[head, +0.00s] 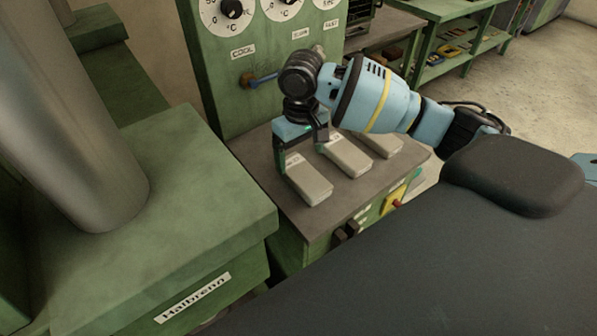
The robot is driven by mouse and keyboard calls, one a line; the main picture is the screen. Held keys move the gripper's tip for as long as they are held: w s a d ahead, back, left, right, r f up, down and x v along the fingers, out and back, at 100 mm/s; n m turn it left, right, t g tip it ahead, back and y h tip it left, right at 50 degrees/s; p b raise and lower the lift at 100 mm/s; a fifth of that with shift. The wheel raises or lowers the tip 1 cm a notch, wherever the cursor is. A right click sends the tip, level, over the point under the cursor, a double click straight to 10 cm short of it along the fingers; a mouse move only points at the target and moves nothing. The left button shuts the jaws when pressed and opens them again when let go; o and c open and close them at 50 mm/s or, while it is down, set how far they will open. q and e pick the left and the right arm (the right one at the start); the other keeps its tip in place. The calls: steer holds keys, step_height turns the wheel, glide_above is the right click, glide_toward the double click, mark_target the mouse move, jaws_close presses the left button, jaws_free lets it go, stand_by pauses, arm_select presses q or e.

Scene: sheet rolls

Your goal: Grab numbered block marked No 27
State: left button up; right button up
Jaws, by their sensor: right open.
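Three pale grey blocks lie side by side on a brown-topped bench: a left block (309,182), a middle block (348,158) and a right block (386,144). Small labels show on their far ends, but I cannot read the numbers, so I cannot tell which is No 27. My right gripper (302,160) points down over the far end of the left block. Its jaws are open, one finger at the block's left side and the other between it and the middle block. I cannot tell whether they touch it. My left gripper is out of view.
The green control panel (225,80) with dials, labels and a blue-handled lever (262,79) rises behind the bench top (262,150). A green cabinet (190,235) with a large metal cylinder (75,120) stands at left. A green shelf (455,50) is at the back.

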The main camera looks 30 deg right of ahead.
mark_target(303, 173)
steer(key=shift+s+f, duration=0.2)
steer(key=shift+f, duration=0.95)
steer(key=shift+w+f, duration=0.1)
steer(key=shift+f, duration=0.1)
steer(key=shift+d+f, duration=0.1)
steer(key=shift+f, duration=0.2)
steer(key=f, duration=0.4)
steer(key=shift+w+d+f+b, duration=0.1)
steer(key=shift+d+f+b, duration=0.1)
steer(key=shift+d+b, duration=0.2)
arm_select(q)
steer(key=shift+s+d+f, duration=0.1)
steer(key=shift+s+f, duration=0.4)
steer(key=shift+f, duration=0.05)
arm_select(e)
steer(key=shift+a, duration=0.1)
steer(key=shift+c, duration=0.5)
steer(key=c, duration=1.2)
steer(key=shift+c, duration=0.2)
